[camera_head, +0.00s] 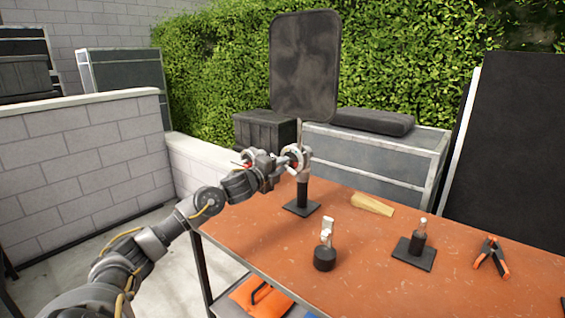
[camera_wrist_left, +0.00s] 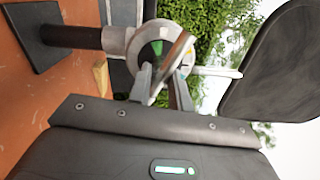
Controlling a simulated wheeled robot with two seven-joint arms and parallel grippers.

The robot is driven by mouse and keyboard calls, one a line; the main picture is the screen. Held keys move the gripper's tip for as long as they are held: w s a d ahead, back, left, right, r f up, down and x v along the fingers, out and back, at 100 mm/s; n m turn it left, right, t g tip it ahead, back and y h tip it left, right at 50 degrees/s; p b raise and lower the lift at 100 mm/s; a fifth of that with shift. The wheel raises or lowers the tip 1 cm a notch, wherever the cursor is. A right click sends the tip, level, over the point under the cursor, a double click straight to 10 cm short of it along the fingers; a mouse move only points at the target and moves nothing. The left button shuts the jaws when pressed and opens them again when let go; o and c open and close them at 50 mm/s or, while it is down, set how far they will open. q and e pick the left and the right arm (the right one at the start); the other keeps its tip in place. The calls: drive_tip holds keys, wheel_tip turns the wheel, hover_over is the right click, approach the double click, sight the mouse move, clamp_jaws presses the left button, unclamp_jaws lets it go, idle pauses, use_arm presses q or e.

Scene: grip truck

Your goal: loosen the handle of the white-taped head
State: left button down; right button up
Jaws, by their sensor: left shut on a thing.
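A light grey-white grip head (camera_head: 303,152) sits on top of a black post with a square base plate, at the back of the table. My left gripper (camera_head: 283,162) reaches the head from the left. In the left wrist view its fingers (camera_wrist_left: 163,86) are shut on the metal handle (camera_wrist_left: 176,58) in front of the disc. I cannot make out the tape clearly. My right gripper is not in view.
On the orange table (camera_head: 290,252) are a wooden wedge (camera_head: 372,204), a round-based black stub with pale top (camera_head: 325,258), a post on a black plate (camera_head: 418,243) and an orange-handled clamp (camera_head: 492,258). Grey cases (camera_head: 375,160) stand behind.

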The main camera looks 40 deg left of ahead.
use_arm(q)
drive_tip(key=n+p, duration=0.4)
drive_tip(key=n, duration=0.1)
drive_tip(key=shift+f, duration=0.1)
drive_tip(key=c, duration=2.2)
unclamp_jaws()
drive_tip(key=shift+n+p, duration=0.5)
drive_tip(key=shift+n, duration=0.3)
drive_tip(key=c, duration=2)
unclamp_jaws()
drive_tip(key=shift+d+n+p, duration=0.1)
drive_tip(key=shift+n+p, duration=0.6)
drive_tip(key=shift+n, duration=0.2)
drive_tip(key=shift+c, duration=0.2)
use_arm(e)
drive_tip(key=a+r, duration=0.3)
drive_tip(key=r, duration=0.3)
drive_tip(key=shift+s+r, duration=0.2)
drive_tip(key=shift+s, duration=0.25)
use_arm(q)
drive_tip(key=shift+f, duration=0.1)
drive_tip(key=o, duration=1.2)
drive_tip(key=shift+a, duration=0.2)
drive_tip(key=shift+o, duration=0.5)
drive_tip(key=shift+d, duration=0.1)
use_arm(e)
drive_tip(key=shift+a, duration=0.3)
